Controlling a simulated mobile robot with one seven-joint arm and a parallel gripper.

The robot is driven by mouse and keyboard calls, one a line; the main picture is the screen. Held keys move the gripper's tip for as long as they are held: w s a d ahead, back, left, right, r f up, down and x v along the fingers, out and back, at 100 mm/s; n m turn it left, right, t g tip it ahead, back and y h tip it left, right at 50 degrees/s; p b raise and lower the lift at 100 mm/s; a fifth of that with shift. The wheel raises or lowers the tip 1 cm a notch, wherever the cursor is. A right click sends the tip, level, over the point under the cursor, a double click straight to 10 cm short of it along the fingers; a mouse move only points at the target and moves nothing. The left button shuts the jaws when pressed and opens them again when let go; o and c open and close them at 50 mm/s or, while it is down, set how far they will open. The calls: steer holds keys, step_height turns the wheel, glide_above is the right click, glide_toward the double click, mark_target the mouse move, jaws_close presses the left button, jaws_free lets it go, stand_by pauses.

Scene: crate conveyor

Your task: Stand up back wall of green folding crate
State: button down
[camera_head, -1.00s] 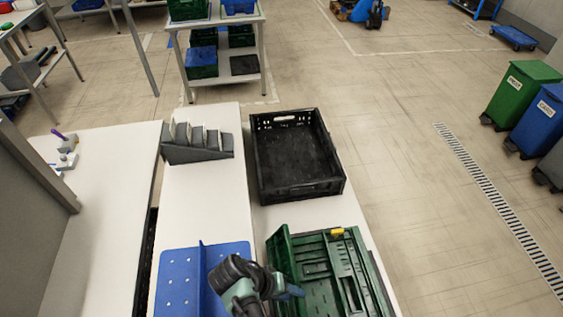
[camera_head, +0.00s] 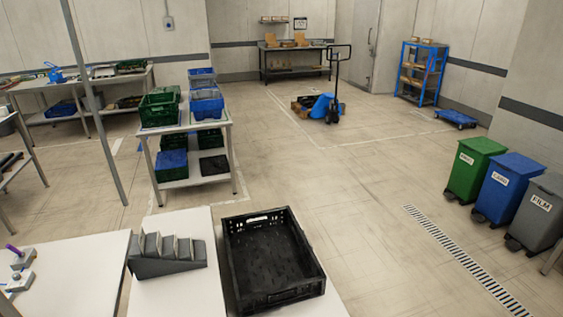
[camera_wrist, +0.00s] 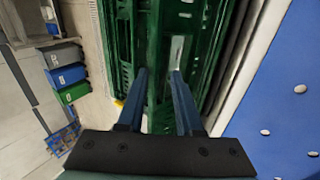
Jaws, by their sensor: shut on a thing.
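The green folding crate (camera_wrist: 120,45) fills the upper middle of the wrist view, with its slotted green panels seen close up. It is out of the head view. My gripper (camera_wrist: 158,72) shows only in the wrist view. Its two blue fingers stand a little apart and are shut on a green part of the crate. The fingers partly hide the gripped part, and I cannot tell for sure which wall it belongs to. A small yellow piece (camera_wrist: 118,103) shows beside the left finger.
A black open crate (camera_head: 272,297) stands on the white table, right of a grey stepped holder (camera_head: 168,266). Bins (camera_head: 476,168) stand at the far right. The floor between is clear.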

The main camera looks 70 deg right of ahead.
steer(key=shift+w+a+f, duration=0.35)
steer(key=shift+a+f, duration=0.3)
steer(key=shift+a, duration=0.05)
steer(key=c, duration=0.9)
jaws_free()
steer(key=shift+o, duration=1.1)
steer(key=shift+w+f, duration=0.1)
steer(key=shift+w, duration=0.15)
steer(key=shift+s+d, duration=0.15)
steer(key=shift+r, duration=0.2)
steer(key=shift+w+a+r+p, duration=0.3)
steer(key=shift+w+a+r, duration=0.35)
steer(key=shift+w, duration=0.15)
steer(key=shift+w+a+r+p, duration=0.3)
steer(key=shift+w+a+r, duration=0.3)
steer(key=shift+w, duration=0.2)
steer(key=shift+w+a+r+p, duration=0.3)
steer(key=shift+w+a+r, duration=0.3)
steer(key=shift+w, duration=0.2)
steer(key=shift+w+a+r+p, duration=0.1)
steer(key=shift+w+a+r, duration=0.5)
steer(key=shift+w+a, duration=0.2)
steer(key=shift+w+a+r+p, duration=0.1)
steer(key=shift+w+a+r, duration=0.6)
steer(key=shift+w, duration=0.25)
steer(key=shift+w+a+r+p, duration=0.1)
steer(key=shift+w+a+r, duration=0.45)
steer(key=shift+w+a, duration=0.3)
